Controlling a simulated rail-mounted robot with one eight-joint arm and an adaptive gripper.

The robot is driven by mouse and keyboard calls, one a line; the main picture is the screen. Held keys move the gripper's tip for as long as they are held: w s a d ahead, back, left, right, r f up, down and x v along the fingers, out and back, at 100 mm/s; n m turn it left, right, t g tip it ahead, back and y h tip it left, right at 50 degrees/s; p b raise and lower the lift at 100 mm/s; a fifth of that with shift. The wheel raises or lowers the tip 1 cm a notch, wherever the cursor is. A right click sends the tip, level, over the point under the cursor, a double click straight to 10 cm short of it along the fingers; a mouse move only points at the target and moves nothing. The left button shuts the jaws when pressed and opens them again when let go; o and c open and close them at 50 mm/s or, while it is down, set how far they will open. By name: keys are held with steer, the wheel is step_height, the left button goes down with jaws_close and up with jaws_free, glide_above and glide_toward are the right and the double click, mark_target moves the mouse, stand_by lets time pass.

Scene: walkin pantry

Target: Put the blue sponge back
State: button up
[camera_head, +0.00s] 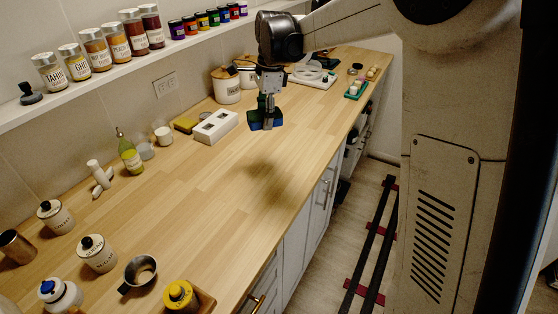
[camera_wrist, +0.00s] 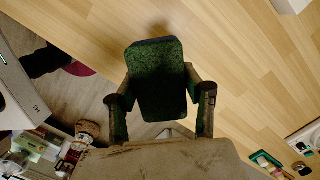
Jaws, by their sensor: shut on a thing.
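The blue sponge (camera_head: 264,124) is in my gripper (camera_head: 267,106), held above the wooden counter (camera_head: 215,180); a dark shadow lies on the counter nearer the camera. In the wrist view the sponge (camera_wrist: 157,75) shows a dark green face with a thin blue edge at the top. My gripper (camera_wrist: 162,97) is shut on it, one finger on each side. A white holder (camera_head: 222,128) with square openings stands by the wall, left of the held sponge. A yellow sponge-like block (camera_head: 185,125) lies just beyond the holder's left end.
A white canister (camera_head: 227,88) stands behind the holder. A green-yellow bottle (camera_head: 130,155) and small cups line the wall. A metal cup (camera_head: 140,270) and labelled jars stand at the near left. The counter's middle is clear. A spice shelf (camera_head: 110,75) runs above.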

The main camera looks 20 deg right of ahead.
steer(key=a+f+m, duration=0.6)
steer(key=m, duration=0.2)
steer(key=m+t+p, duration=0.1)
glide_above(278, 160)
steer(key=f, duration=0.7)
steer(key=shift+s+d, duration=0.1)
steer(key=shift+s, duration=0.1)
steer(key=shift+f, duration=2.1)
steer(key=shift+f, duration=0.1)
steer(key=o, duration=1.1)
